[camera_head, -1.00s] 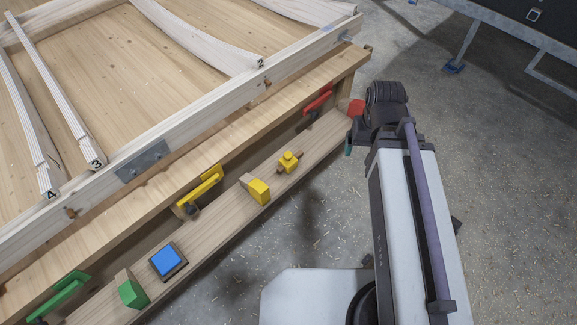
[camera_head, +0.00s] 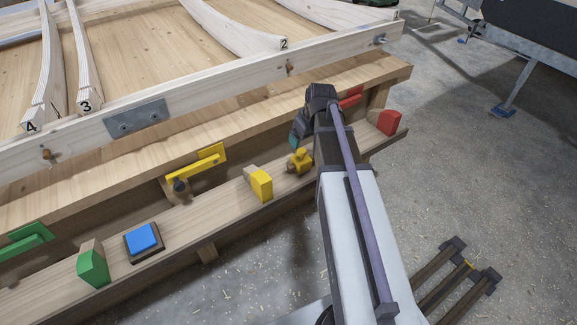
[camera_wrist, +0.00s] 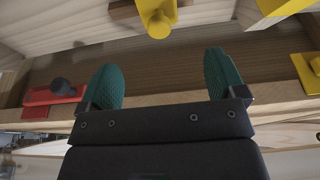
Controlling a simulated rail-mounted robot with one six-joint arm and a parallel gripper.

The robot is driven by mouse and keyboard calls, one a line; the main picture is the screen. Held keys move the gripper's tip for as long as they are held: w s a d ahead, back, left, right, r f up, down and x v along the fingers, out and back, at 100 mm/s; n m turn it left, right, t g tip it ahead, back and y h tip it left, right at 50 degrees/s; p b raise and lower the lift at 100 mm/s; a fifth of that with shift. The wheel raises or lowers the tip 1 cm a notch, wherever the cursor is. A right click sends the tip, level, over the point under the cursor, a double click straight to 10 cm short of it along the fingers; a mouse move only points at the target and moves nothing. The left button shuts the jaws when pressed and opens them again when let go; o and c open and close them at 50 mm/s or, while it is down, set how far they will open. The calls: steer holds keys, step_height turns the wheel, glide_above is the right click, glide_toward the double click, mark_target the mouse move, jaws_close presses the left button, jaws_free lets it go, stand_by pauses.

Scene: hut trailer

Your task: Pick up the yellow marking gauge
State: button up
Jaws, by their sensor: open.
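The yellow marking gauge (camera_head: 299,161), a small yellow body with a wooden cross-stem, sits on the wooden ledge, between a yellow-and-wood block and my arm. In the wrist view the gauge (camera_wrist: 157,18) is at the top centre, beyond the gap between my fingers and apart from them. My gripper (camera_wrist: 163,78) is open and empty, with its two teal fingers spread wide. In the head view my gripper (camera_head: 294,141) is mostly hidden behind my own wrist, just above and beside the gauge.
The yellow-and-wood block (camera_head: 261,184) stands left of the gauge. Further left are a blue-topped block (camera_head: 142,237) and a green block (camera_head: 93,267); a red block (camera_head: 389,122) is to the right. A yellow clamp (camera_head: 196,172) and a red clamp (camera_wrist: 52,95) are on the bench side.

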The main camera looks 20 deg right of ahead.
mark_target(302, 150)
steer(key=b+x, duration=0.5)
steer(key=x, duration=0.1)
steer(key=shift+s+d+b, duration=0.1)
steer(key=shift+s+b, duration=0.05)
steer(key=shift+b, duration=0.15)
steer(key=b+x, duration=0.5)
steer(key=shift+f, duration=0.15)
steer(key=shift+r, duration=0.25)
steer(key=c, duration=1.2)
steer(key=shift+o, duration=0.2)
step_height(302, 150, up, 10)
steer(key=p, duration=1)
steer(key=shift+r+p, duration=0.15)
steer(key=shift+p, duration=0.25)
steer(key=o, duration=0.4)
steer(key=shift+c, duration=0.8)
